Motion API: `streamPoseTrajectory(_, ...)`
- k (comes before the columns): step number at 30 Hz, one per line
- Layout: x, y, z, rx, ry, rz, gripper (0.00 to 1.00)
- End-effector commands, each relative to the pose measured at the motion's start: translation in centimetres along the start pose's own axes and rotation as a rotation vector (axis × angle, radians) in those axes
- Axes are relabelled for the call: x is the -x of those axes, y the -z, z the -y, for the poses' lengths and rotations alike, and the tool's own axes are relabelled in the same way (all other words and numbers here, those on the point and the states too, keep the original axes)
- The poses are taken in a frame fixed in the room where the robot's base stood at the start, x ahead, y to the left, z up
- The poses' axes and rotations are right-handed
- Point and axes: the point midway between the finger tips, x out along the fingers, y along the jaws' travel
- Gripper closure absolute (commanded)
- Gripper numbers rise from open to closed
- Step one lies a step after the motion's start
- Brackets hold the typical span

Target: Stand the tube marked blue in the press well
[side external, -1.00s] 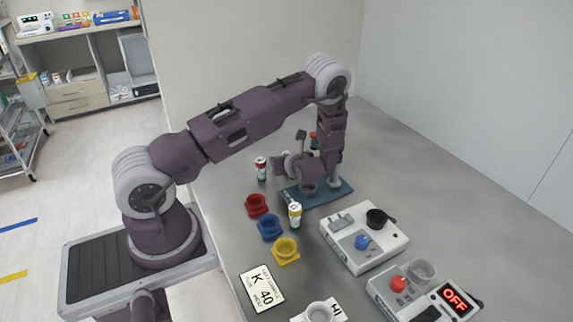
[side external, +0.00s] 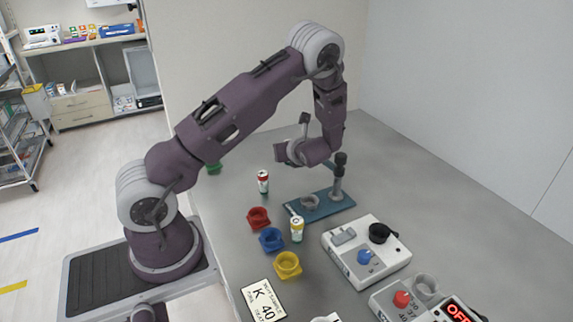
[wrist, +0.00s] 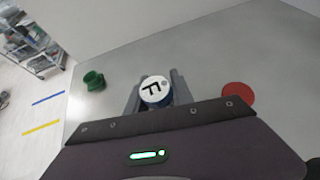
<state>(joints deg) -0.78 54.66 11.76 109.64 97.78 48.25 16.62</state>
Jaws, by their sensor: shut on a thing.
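My gripper (wrist: 153,100) is shut on a tube (wrist: 154,90) with a white top, a black letter-like mark and a blue edge. In the side view my gripper (side external: 283,152) is raised above the table, left of and behind the press, and the held tube cannot be made out. The press has a blue base (side external: 343,203), a grey ring-shaped well (side external: 310,202) and a dark-topped post (side external: 338,180). The well looks empty. A red-banded tube (side external: 263,182) and a yellow-banded tube (side external: 297,229) stand on the table.
Red (side external: 258,218), blue (side external: 271,240) and yellow (side external: 287,265) holders line the table's left side. A green holder (wrist: 93,80) and a red disc (wrist: 237,93) flank the held tube in the wrist view. A white device with a blue knob (side external: 365,257) stands right of the holders.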

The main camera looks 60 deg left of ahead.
Motion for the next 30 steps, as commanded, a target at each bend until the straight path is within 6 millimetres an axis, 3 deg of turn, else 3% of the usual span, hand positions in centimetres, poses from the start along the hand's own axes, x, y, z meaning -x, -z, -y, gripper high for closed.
streamPoseTrajectory(2, 0.8, -0.8, 0.3, 0.014, -0.015, 0.002, 1.0)
streamPoseTrajectory(5, 2.6, -0.3, 1.1, 0.056, -0.09, 0.0, 1.0)
streamPoseTrajectory(10, 7.4, 3.6, 1.8, 0.146, -0.27, 0.0, 1.0)
streamPoseTrajectory(14, 9.4, 5.6, 1.8, 0.183, -0.338, 0.001, 1.0)
streamPoseTrajectory(30, 7.2, 10.7, 1.7, 0.191, -0.351, 0.001, 1.0)
